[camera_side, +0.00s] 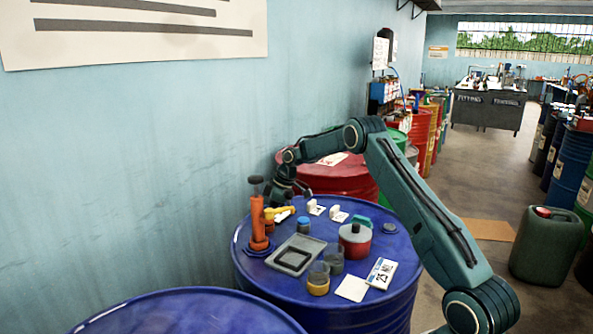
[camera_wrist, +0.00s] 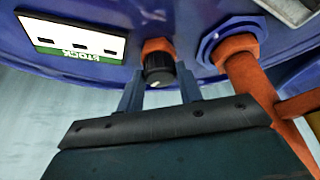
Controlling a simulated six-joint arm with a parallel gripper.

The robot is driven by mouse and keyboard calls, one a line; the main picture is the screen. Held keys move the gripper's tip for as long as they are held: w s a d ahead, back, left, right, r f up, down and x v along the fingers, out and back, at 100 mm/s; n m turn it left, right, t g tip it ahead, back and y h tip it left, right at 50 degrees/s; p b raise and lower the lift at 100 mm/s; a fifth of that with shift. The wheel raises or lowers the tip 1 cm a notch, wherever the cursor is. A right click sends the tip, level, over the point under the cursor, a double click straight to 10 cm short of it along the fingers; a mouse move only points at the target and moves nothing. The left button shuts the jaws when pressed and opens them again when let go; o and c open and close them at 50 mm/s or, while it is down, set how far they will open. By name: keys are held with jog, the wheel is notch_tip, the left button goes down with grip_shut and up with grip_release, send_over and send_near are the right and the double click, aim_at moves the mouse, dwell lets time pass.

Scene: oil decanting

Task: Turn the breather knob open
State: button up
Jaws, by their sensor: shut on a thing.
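The breather knob (camera_wrist: 158,70) is a black ribbed knob with a white mark, on an orange fitting (camera_wrist: 156,45) on the blue drum (camera_wrist: 140,12). My gripper (camera_wrist: 160,84) has one dark finger on each side of the knob and is shut on it. In the side view my gripper (camera_side: 288,192) reaches down at the back of the blue drum top (camera_side: 252,262), near the wall. The knob is hidden in that view. I cannot tell from the mark how far the knob is turned.
An orange hand pump (camera_side: 258,222) stands close beside my gripper, and also shows in the wrist view (camera_wrist: 250,85). A grey tray (camera_side: 318,243), a red can (camera_side: 355,240), jars and cards crowd the drum top. A STOCK label (camera_wrist: 75,40) lies left of the knob.

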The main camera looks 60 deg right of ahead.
jog(key=shift+a+m+t+h, duration=0.15)
jog(key=shift+m+h, duration=0.3)
jog(key=shift+m, duration=0.65)
jog(key=shift+m+t+h, duration=0.25)
jog(key=shift+m+h, duration=0.2)
jog(key=shift+m, duration=0.65)
jog(key=o, duration=1)
jog(key=shift+s+r, duration=0.1)
jog(key=shift+r, duration=0.05)
jog(key=v, duration=1.3)
jog(key=shift+r, duration=0.35)
